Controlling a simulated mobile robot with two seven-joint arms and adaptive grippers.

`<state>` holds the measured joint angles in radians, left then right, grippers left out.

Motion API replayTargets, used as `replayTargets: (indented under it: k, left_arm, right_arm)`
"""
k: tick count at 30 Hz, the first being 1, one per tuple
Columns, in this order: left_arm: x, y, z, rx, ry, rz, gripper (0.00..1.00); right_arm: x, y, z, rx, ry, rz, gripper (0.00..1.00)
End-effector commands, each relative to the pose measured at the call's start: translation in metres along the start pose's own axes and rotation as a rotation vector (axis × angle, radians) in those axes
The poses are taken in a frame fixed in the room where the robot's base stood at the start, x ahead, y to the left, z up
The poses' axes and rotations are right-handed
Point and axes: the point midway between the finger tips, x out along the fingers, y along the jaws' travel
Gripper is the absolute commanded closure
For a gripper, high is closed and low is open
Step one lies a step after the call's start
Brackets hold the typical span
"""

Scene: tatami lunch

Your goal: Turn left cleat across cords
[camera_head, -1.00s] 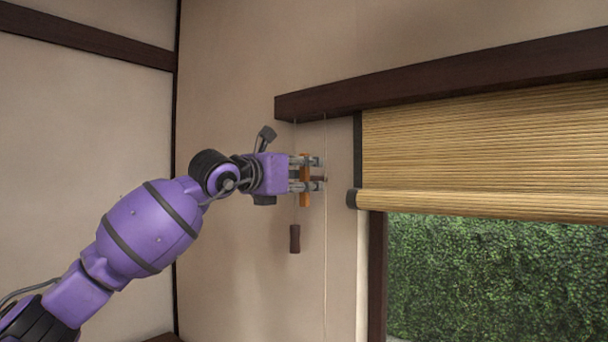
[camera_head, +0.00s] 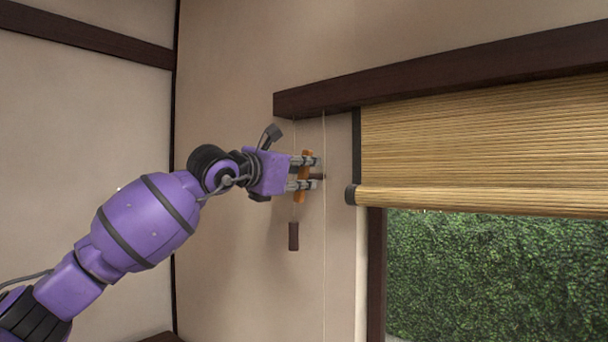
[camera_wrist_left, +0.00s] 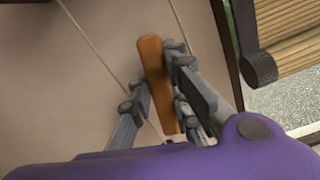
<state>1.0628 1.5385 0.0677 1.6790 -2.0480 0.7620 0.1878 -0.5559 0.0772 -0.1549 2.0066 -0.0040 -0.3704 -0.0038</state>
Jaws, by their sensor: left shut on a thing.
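The left cleat (camera_head: 302,190) is an orange-brown wooden bar on the wall, left of the blind. It stands close to upright with a slight tilt, its top leaning right in the head view. My left gripper (camera_head: 306,173) is shut on the cleat, with fingers on both sides of it. The cleat also shows between the fingers in the left wrist view (camera_wrist_left: 153,62). Two thin cords pass here: the left cord (camera_head: 294,212) runs behind the gripper to a dark brown tassel (camera_head: 294,236), and the right cord (camera_head: 324,250) hangs just right of the fingertips. My right gripper is not in view.
A bamboo blind (camera_head: 480,150) hangs partly rolled at the right under a dark beam (camera_head: 430,80). Green foliage (camera_head: 490,270) shows through the window below. The wall (camera_head: 230,80) around the arm is bare.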

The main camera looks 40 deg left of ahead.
Motion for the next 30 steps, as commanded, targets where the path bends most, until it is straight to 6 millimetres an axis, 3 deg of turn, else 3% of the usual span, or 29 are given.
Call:
replayTargets:
  k: [30]
  left_arm:
    - [0.000,-0.010,-0.006,0.961,0.000,0.000,1.00]
  right_arm:
    - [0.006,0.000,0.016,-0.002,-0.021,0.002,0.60]
